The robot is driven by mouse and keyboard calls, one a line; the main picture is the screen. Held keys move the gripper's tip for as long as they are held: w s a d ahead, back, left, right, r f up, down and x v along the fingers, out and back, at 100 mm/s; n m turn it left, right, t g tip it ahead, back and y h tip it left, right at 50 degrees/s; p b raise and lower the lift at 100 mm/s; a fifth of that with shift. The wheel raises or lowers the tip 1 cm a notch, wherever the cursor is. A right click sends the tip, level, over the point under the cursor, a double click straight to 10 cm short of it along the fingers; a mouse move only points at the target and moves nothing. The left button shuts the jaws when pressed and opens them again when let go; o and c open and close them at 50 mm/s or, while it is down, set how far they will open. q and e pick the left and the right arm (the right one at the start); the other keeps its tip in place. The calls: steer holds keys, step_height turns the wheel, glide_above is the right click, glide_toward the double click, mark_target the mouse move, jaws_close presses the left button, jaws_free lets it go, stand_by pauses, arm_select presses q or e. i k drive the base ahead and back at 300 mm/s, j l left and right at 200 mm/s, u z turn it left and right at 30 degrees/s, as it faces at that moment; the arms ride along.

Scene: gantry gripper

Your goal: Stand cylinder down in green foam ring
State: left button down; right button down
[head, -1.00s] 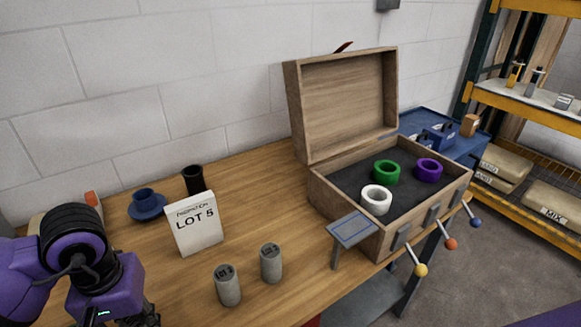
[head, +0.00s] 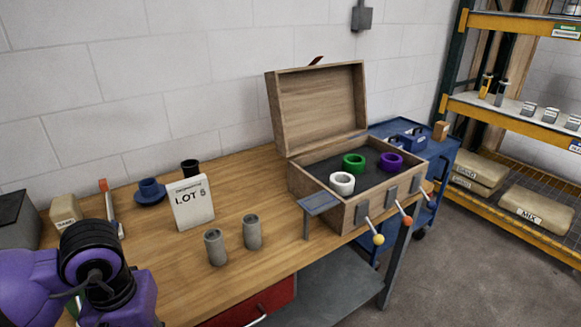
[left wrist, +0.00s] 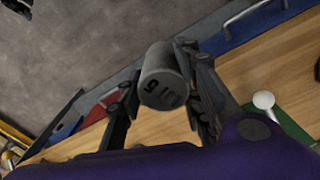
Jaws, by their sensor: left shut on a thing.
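The green foam ring (head: 354,163) lies in the open wooden case, between a white ring (head: 342,183) and a purple ring (head: 391,162). In the left wrist view my left gripper (left wrist: 165,75) is shut on a grey cylinder (left wrist: 165,72) with dark marks on its end face. My purple left arm fills the lower left of the head view, where its fingers and the held cylinder are hidden. Two other grey cylinders, a left one (head: 216,248) and a right one (head: 252,233), stand upright on the table. My right gripper is not in view.
The wooden case (head: 331,212) has its lid raised at the back and coloured knobs in front. A small blue-grey plate (head: 319,204) stands at its left. A LOT sign (head: 191,203), a blue cup (head: 149,189) and a black cup (head: 190,168) stand behind the cylinders.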

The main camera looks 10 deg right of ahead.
mark_target(353, 169)
steer(key=l+z, duration=0.15)
steer(key=z, duration=2.65)
steer(key=i+j, duration=0.3)
steer(key=i, duration=0.15)
steer(key=i+j+z, duration=0.1)
steer(key=i+j, duration=0.2)
steer(key=i, duration=0.2)
steer(key=i+j, duration=0.15)
steer(key=i, duration=0.45)
steer(key=i+j, duration=0.2)
steer(key=i, duration=0.4)
steer(key=i+u, duration=0.15)
steer(key=u, duration=0.25)
steer(key=i+u, duration=0.15)
steer(key=u, duration=0.2)
steer(key=i+l+u, duration=0.1)
steer(key=u, duration=1.75)
